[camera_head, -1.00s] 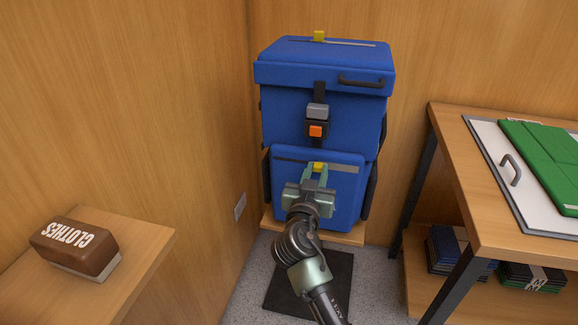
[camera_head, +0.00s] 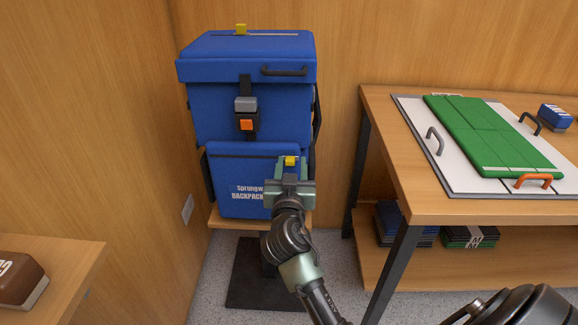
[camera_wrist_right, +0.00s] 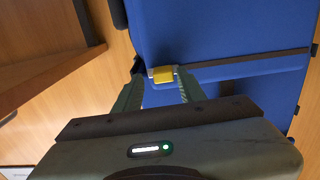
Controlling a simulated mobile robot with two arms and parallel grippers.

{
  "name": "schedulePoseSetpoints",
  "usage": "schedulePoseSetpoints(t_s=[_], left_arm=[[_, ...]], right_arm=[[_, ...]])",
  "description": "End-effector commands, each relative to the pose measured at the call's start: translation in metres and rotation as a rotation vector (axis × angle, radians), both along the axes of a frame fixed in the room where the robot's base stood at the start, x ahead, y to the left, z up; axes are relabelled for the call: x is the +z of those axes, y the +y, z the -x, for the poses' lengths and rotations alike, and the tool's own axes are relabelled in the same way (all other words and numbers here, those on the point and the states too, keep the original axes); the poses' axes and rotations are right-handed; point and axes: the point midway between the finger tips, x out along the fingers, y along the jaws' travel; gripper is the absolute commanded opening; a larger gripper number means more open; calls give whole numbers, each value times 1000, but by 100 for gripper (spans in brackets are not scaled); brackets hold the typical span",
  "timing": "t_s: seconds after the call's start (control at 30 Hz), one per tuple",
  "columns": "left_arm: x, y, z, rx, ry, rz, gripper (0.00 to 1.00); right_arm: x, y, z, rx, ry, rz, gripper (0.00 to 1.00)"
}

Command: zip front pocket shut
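The blue backpack (camera_head: 250,112) stands upright in the corner. Its front pocket (camera_head: 228,178) faces me, with white lettering partly hidden by my gripper. The pocket's yellow zip pull (camera_head: 290,160) is near the right end of the pocket's top edge. My right gripper (camera_head: 290,171) has its fingers on either side of this pull and is shut on it. In the right wrist view the pull (camera_wrist_right: 163,75) sits between the fingertips, at the end of a grey zip strip (camera_wrist_right: 240,68). My left gripper is out of view.
The backpack rests on a low wooden stand (camera_head: 222,218). A table (camera_head: 375,132) at the right holds a white board (camera_head: 420,138) and a green panel (camera_head: 490,130). A brown block (camera_head: 20,280) lies on the left table (camera_head: 75,265).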

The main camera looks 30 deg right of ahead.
Motion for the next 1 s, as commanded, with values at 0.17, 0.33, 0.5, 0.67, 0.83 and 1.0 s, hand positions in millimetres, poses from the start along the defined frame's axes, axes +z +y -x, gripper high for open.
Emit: schedulePoseSetpoints(t_s=[0.17, 0.33, 0.5, 0.67, 0.83, 1.0], left_arm=[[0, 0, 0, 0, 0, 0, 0], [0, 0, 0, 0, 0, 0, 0], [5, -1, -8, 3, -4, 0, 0], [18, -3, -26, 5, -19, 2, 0], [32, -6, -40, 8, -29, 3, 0], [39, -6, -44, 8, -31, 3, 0]], right_arm=[[0, 1, 0, 3, -1, -1, 45], [-1, 3, 1, 5, 0, -2, 45], [-3, 14, 18, 5, 0, -6, 45], [-4, 30, 42, 4, 0, -6, 45], [-3, 41, 59, 3, -1, -4, 45], [-1, 44, 65, 1, -1, -1, 45]])
